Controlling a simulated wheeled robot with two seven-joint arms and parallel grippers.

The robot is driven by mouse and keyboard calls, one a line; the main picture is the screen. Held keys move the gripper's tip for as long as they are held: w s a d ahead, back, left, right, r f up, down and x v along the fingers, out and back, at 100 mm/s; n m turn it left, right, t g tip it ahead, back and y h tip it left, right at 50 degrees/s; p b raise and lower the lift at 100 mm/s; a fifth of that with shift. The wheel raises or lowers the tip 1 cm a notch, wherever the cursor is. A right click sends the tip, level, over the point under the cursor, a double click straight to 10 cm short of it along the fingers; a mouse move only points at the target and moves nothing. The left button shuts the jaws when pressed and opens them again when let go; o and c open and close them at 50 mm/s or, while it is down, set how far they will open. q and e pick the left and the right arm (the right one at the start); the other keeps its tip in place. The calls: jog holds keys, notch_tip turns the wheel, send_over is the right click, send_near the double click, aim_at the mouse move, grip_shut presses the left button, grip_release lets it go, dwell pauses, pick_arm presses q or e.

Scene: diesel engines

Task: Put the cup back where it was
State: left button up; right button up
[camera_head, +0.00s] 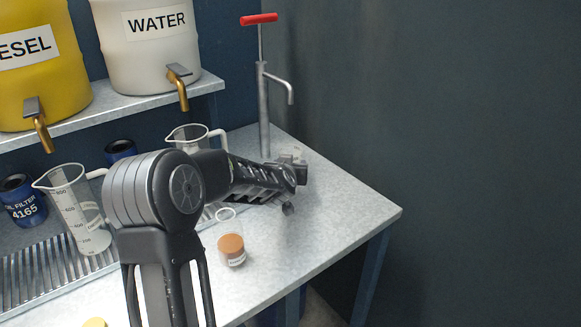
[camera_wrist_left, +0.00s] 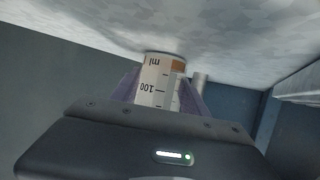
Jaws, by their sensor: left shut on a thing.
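My left gripper (camera_head: 290,182) reaches over the right part of the grey worktop, near the foot of the pump. It also shows in the left wrist view (camera_wrist_left: 160,105), shut on a small cup (camera_wrist_left: 155,82). The cup is pale, with black millilitre marks around 100 and a brown patch at one edge. That view is upside down, and the cup is close to or touching the worktop (camera_wrist_left: 80,25); I cannot tell which. In the head view my gripper and arm mostly hide the cup, and I cannot make it out. My right gripper is not in view.
A pump with a red handle (camera_head: 259,19), a clear jug (camera_head: 186,133) and an orange-lidded jar (camera_head: 231,248) surround my arm. Another jug (camera_head: 75,210) and an oil filter (camera_head: 22,202) stand left. Yellow and white tanks sit above. The worktop's right end (camera_head: 360,210) is clear.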

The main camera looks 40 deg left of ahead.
pick_arm(q)
jog(key=shift+f, duration=0.15)
jog(key=o, duration=1.5)
jog(key=shift+r, duration=0.3)
jog(key=p+v, duration=0.1)
jog(key=v, duration=1.1)
